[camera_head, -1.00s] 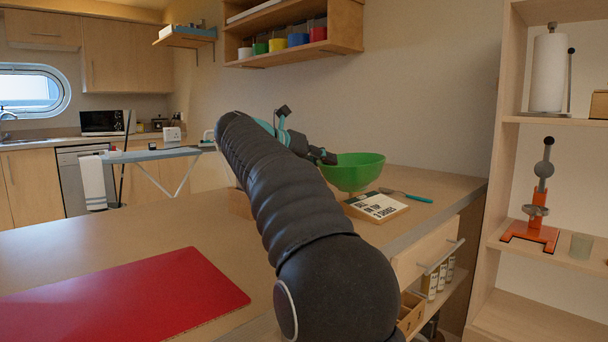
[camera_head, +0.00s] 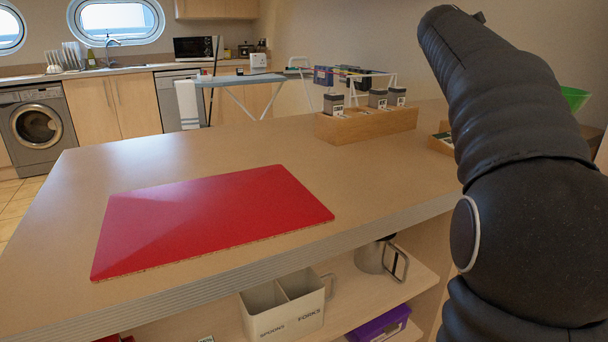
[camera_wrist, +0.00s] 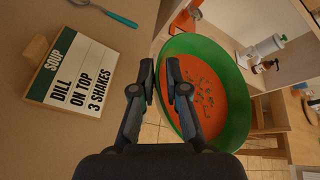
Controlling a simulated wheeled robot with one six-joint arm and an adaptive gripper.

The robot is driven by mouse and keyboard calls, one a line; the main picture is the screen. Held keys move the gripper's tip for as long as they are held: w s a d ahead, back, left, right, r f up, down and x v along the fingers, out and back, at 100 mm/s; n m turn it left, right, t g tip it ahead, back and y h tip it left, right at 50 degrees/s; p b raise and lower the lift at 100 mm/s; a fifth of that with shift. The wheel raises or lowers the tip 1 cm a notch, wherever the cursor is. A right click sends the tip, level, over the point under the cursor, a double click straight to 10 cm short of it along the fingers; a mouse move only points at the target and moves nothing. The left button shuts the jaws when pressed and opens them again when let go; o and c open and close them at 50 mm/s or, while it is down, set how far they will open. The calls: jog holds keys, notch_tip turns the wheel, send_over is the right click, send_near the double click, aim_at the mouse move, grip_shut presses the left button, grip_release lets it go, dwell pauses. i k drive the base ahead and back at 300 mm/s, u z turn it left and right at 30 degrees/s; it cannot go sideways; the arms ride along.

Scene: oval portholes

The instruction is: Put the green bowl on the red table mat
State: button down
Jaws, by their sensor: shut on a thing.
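The green bowl (camera_wrist: 242,100) holds orange soup with green flecks and fills the right of the wrist view. My gripper (camera_wrist: 161,75) is shut on its near rim; the bowl is held up, with floor tiles visible beyond it. In the head view only a small piece of the bowl (camera_head: 574,97) shows at the far right, behind my arm; my gripper is hidden there. The red table mat (camera_head: 212,217) lies flat and bare on the counter, left of my arm.
A wooden box with grey-lidded jars (camera_head: 367,124) stands at the counter's back. A soup recipe card (camera_wrist: 78,75) lies on the counter, with a teal-handled spoon (camera_wrist: 110,13) nearby. The counter around the mat is clear. A spoons-and-forks holder (camera_head: 284,307) sits on a shelf below.

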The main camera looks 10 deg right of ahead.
aim_at(186, 211)
jog(key=u, duration=3.1)
jog(key=k, duration=1)
jog(key=z, duration=0.25)
